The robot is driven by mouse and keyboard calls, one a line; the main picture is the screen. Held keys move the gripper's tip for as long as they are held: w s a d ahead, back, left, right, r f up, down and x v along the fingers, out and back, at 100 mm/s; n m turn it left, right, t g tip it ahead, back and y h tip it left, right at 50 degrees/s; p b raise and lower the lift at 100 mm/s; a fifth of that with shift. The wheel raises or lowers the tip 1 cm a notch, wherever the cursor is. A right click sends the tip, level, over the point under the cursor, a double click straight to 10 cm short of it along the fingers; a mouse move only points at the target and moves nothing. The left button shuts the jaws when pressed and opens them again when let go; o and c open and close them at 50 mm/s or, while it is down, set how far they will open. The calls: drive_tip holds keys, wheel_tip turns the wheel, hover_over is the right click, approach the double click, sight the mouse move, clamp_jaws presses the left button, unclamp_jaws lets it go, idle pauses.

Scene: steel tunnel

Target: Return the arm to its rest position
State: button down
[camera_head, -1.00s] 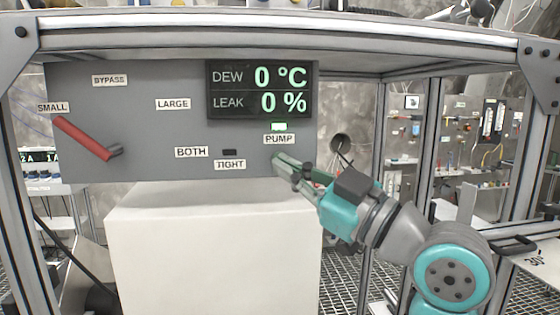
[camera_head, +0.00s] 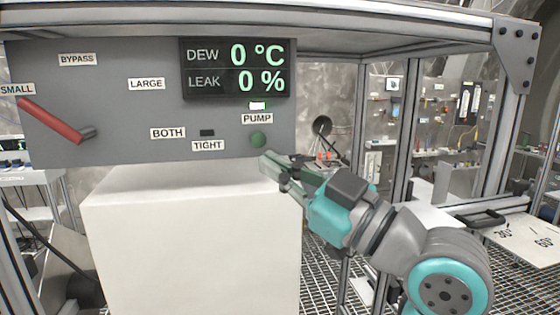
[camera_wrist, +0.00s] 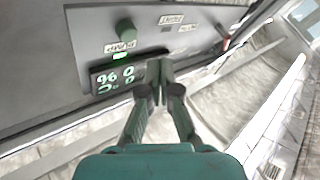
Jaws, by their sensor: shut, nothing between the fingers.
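My gripper (camera_head: 272,163) is shut and empty in the head view, just below and right of the green round PUMP button (camera_head: 258,139). The arm reaches in from the lower right. In the wrist view the closed fingertips (camera_wrist: 158,72) point toward the grey panel (camera_wrist: 90,30), and the green button (camera_wrist: 125,30) shows beyond them to the upper left. The fingertips appear apart from the button. The light above the PUMP label (camera_head: 258,105) is lit green.
The grey panel (camera_head: 120,110) carries a red lever (camera_head: 50,120) at SMALL and a display (camera_head: 235,69) reading DEW 0 °C, LEAK 0 %. A white box (camera_head: 190,240) stands below it. A metal frame post (camera_head: 505,130) rises at right, near my arm.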

drive_tip(key=w+d+f+m+t+h, duration=0.1)
drive_tip(key=d+f+m+t+h, duration=0.2)
drive_tip(key=f, duration=0.6)
drive_tip(key=d+f+m+t+h, duration=0.1)
drive_tip(key=d+f+m+h, duration=0.3)
drive_tip(key=f, duration=0.6)
drive_tip(key=w+d+f+m+t+h, duration=0.1)
drive_tip(key=d+f+m+t+h, duration=0.1)
drive_tip(key=f+m, duration=0.5)
drive_tip(key=s+d+f+h, duration=0.2)
drive_tip(key=s+f, duration=0.1)
drive_tip(key=f, duration=0.3)
drive_tip(key=s+d+f+h, duration=0.1)
drive_tip(key=s+d+f, duration=0.2)
drive_tip(key=f, duration=0.3)
drive_tip(key=s+d+f+m+g+h, duration=0.1)
drive_tip(key=s+d+f+m+h, duration=0.35)
drive_tip(key=s+f, duration=0.9)
drive_tip(key=s+d+n+g+h, duration=0.1)
drive_tip(key=s+d+n, duration=0.1)
drive_tip(key=s, duration=1.8)
drive_tip(key=shift+s+d+g, duration=0.25)
drive_tip(key=shift+d+g, duration=0.15)
drive_tip(key=shift+d, duration=0.2)
drive_tip(key=shift+r+h, duration=0.1)
drive_tip(key=shift+h, duration=0.15)
